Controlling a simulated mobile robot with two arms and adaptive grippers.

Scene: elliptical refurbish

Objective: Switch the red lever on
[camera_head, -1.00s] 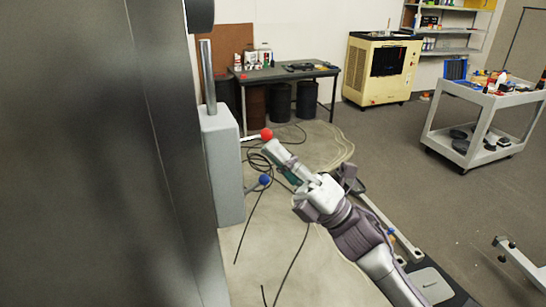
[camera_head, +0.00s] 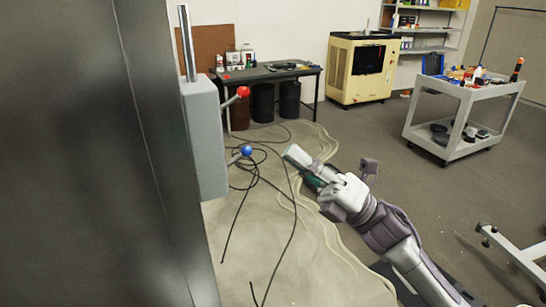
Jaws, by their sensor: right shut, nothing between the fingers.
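The red lever (camera_head: 243,92) is a rod with a red ball on the right side of a grey box (camera_head: 207,140). It points up and to the right. My right gripper (camera_head: 293,155) is shut and empty, pointing up and left. In the picture it is below and to the right of the red ball, apart from it. My left gripper is out of view.
A blue-balled lever (camera_head: 246,151) sits lower on the same box. A large dark metal panel (camera_head: 90,150) fills the left. Black cables (camera_head: 291,215) lie on the floor. A workbench (camera_head: 270,72), a yellow machine (camera_head: 362,70) and a grey cart (camera_head: 462,115) stand behind.

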